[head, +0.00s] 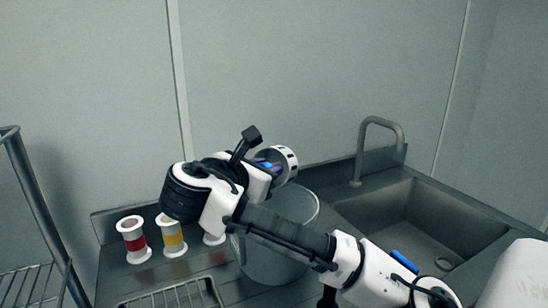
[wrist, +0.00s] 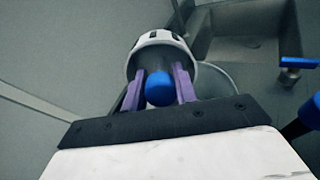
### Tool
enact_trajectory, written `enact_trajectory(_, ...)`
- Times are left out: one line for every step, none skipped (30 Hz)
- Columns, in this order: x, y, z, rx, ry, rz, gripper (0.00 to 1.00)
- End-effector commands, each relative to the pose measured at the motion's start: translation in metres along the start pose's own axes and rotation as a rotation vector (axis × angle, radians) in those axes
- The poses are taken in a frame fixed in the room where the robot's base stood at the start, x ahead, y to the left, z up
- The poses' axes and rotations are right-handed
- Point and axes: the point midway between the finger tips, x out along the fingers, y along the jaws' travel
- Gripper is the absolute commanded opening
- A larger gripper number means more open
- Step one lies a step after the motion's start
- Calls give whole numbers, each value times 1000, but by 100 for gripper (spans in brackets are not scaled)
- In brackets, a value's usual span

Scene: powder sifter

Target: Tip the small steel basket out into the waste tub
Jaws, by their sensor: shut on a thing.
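The small steel basket (head: 291,156) is a pale, round, slotted vessel, tilted over on its side. It also shows beyond my fingers in the wrist view (wrist: 160,40). My gripper (wrist: 160,88) has purple fingers shut on a round blue part (wrist: 160,90) at the basket. In the head view my gripper (head: 268,164) is partly hidden by the basket and my wrist. The basket is above the grey waste tub (head: 292,205), near its far rim in the picture. My forearm covers part of the tub. I cannot see what is inside the basket or the tub.
Several spool-shaped containers with coloured bands, one red (head: 134,242) and one yellow (head: 171,236), stand left of the tub. A wire rack (head: 175,293) lies in front. A sink (head: 425,225) with a tall tap (head: 362,150) is at the right. A wall stands behind.

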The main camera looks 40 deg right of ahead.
Motion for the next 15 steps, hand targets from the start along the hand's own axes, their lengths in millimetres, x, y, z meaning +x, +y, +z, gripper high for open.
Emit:
enact_trajectory(-2, 1, 6, -1, 13, -4, 0)
enact_trajectory(-2, 1, 7, -1, 21, -6, 0)
enact_trajectory(-2, 1, 7, 0, 33, -8, 0)
enact_trajectory(-2, 1, 7, -1, 42, -10, 0)
enact_trajectory(-2, 1, 8, -1, 50, -11, 0)
enact_trajectory(-2, 1, 8, -1, 61, -13, 0)
enact_trajectory(-2, 1, 9, -1, 69, -15, 0)
enact_trajectory(-2, 1, 9, 0, 78, -17, 0)
enact_trajectory(-2, 1, 9, 0, 89, -19, 0)
enact_trajectory(-2, 2, 10, 0, 98, -21, 0)
enact_trajectory(-2, 2, 10, 0, 107, -23, 0)
enact_trajectory(-2, 2, 10, -1, 118, -25, 0)
enact_trajectory(-3, 2, 11, 0, 126, -27, 0)
enact_trajectory(-3, 2, 11, 0, 135, -29, 0)
enact_trajectory(-3, 2, 11, 1, 150, -32, 0)
